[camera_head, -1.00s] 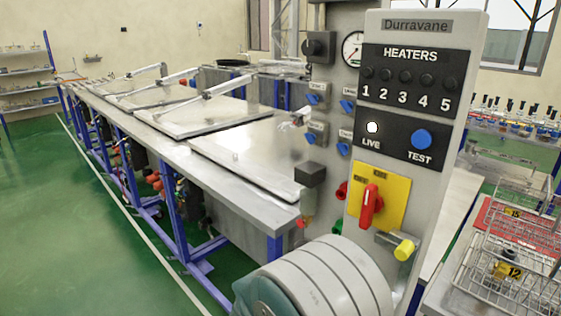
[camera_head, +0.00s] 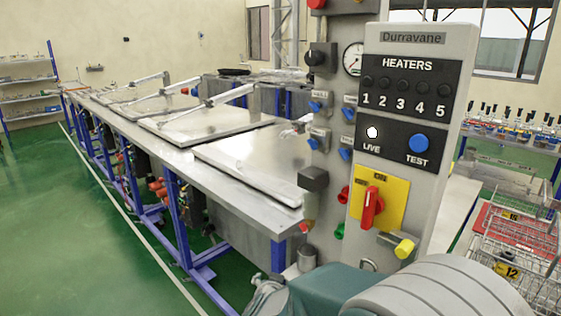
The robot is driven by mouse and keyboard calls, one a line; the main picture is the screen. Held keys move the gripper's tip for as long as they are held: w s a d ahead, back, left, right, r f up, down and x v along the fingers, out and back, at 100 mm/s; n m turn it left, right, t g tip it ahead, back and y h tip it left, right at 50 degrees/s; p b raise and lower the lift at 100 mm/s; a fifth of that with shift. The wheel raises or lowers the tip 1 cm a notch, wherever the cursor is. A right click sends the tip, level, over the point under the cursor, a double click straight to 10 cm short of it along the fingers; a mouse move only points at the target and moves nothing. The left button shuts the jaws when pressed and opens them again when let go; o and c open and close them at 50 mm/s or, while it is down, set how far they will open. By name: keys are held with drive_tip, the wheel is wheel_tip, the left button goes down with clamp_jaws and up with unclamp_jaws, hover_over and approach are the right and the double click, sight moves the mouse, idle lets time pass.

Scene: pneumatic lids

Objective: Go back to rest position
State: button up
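Parts of my own arm, a grey ribbed housing and a teal link, fill the bottom right of the head view. A greyish piece at the end of the teal link shows at the bottom edge, but I cannot make out any gripper fingers. My gripper's state and anything it might hold are hidden. The arm is in front of the lower part of the control panel (camera_head: 408,155). The panel carries a red rotary handle (camera_head: 372,207) on a yellow plate (camera_head: 393,203), a blue TEST button (camera_head: 419,142) and a lit white LIVE lamp (camera_head: 372,132).
A long metal bench (camera_head: 215,184) on blue legs runs away to the left, with several flat closed lids. A yellow-ended lever (camera_head: 404,248) sticks out low on the panel. Wire racks (camera_head: 520,248) stand at right. The green floor (camera_head: 60,220) at left is clear.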

drive_tip(key=s+d+r+n+g+y, duration=0.1)
drive_tip(key=s+d+r+n+y, duration=0.15)
drive_tip(key=r, duration=0.45)
drive_tip(key=s+d+r+g, duration=0.1)
drive_tip(key=s+d, duration=0.3)
drive_tip(key=s, duration=0.4)
drive_tip(key=s+d+r+g+h, duration=0.1)
drive_tip(key=s+d+g, duration=0.2)
drive_tip(key=s+d, duration=0.2)
drive_tip(key=s+d+r+n+g, duration=0.1)
drive_tip(key=s+d, duration=0.4)
drive_tip(key=s, duration=0.6)
drive_tip(key=shift+r+g+h, duration=0.35)
drive_tip(key=shift+g, duration=0.05)
drive_tip(key=shift+d, duration=0.1)
